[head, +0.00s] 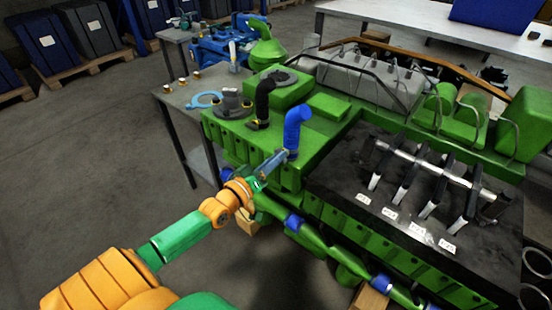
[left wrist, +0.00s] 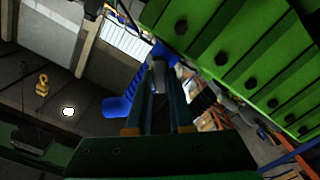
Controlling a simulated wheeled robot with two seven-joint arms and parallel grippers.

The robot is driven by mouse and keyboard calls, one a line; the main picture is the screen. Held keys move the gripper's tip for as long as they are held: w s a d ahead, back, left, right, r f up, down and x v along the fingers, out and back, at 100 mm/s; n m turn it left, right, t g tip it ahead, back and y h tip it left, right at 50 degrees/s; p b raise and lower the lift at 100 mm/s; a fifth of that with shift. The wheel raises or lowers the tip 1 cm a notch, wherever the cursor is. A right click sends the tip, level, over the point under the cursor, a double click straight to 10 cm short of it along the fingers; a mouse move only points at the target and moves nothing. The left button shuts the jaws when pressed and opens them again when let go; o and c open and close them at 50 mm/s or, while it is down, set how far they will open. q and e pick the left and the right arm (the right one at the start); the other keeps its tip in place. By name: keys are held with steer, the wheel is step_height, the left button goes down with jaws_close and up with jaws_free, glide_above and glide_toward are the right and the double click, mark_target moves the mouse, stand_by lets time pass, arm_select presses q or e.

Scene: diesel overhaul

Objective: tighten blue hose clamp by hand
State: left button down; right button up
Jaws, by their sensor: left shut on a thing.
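The blue hose (head: 297,122) is a bent elbow standing upright at the near corner of the green engine (head: 325,105). My left gripper (head: 284,156) reaches from the left to the lower end of this hose and is shut there. In the left wrist view, the blue hose (left wrist: 118,106) lies left of the fingers, and the left gripper (left wrist: 158,66) has its fingertips close together at the hose's lower end. The clamp is too small and too covered by the fingers to make out clearly. My right gripper is not in view.
A black hose (head: 263,98) with a yellow ring at its base stands just behind. A dark tray (head: 335,182) with rods and labels lies on the engine at right. A side table (head: 180,96) holds a light-blue coil (head: 204,100).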

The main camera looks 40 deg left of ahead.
arm_select(q)
steer(key=shift+m, duration=0.3)
steer(key=shift+d+m+p, duration=0.1)
steer(key=shift+m+p, duration=1.2)
steer(key=shift+m, duration=2)
steer(key=shift+f+m, duration=0.1)
steer(key=shift+m, duration=0.2)
steer(key=c, duration=0.8)
jaws_free()
